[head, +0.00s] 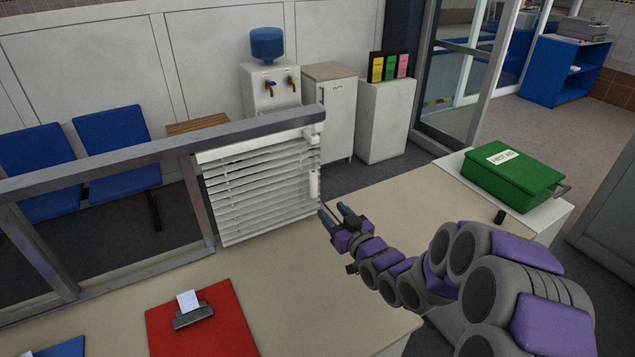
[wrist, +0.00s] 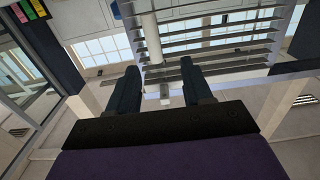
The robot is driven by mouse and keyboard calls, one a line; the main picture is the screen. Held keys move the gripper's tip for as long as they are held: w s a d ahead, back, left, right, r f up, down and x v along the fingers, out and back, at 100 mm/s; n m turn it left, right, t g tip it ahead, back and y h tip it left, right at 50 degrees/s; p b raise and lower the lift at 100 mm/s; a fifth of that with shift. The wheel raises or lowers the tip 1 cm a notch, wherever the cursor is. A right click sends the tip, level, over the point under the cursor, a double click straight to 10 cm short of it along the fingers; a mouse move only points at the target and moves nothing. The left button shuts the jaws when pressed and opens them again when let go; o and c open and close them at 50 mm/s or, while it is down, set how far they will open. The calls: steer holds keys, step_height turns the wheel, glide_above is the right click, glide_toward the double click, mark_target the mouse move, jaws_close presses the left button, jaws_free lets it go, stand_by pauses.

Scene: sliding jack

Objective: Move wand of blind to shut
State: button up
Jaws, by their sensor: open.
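The white blind (head: 260,185) hangs in the dark-framed partition in the head view. Its slats are tilted with gaps between them, and light shows through the gaps in the wrist view (wrist: 220,32). The wand (head: 314,184) is a short, thick white cylinder at the blind's right edge. In the wrist view the wand (wrist: 152,38) lies beyond the fingertips, in line with the space between them. My gripper (head: 334,211) is open and empty, just below and right of the wand. Both dark fingers (wrist: 159,65) are spread apart in the wrist view; contact with the wand is not visible.
The beige counter (head: 275,275) runs below the blind and is mostly clear. A red clipboard (head: 203,322) lies at the front, and a green first-aid box (head: 513,174) stands at right. Behind the partition are blue chairs (head: 115,140), a water dispenser (head: 268,85) and white cabinets (head: 388,120).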

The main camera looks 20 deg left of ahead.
mark_target(312, 187)
steer(key=x, duration=0.4)
steer(key=b+x, duration=0.1)
steer(key=x, duration=0.4)
steer(key=b+x, duration=0.1)
steer(key=x, duration=0.4)
steer(key=shift+s+f, duration=0.1)
steer(key=shift+f, duration=0.15)
steer(key=shift+w+d+r, duration=0.15)
steer(key=shift+w, duration=0.2)
steer(key=shift+w+r, duration=0.2)
steer(key=shift+w, duration=0.15)
steer(key=shift+a+f, duration=0.1)
steer(key=shift+a, duration=0.2)
steer(key=shift+c, duration=0.6)
steer(key=shift+a, duration=0.1)
steer(key=shift+c, duration=0.6)
steer(key=shift+w+d, duration=0.1)
steer(key=shift+d, duration=0.2)
steer(key=shift+c, duration=0.9)
steer(key=shift+d+r, duration=0.25)
steer(key=shift+d, duration=0.4)
steer(key=shift+c, duration=1.4)
steer(key=shift+a, duration=0.1)
jaws_close()
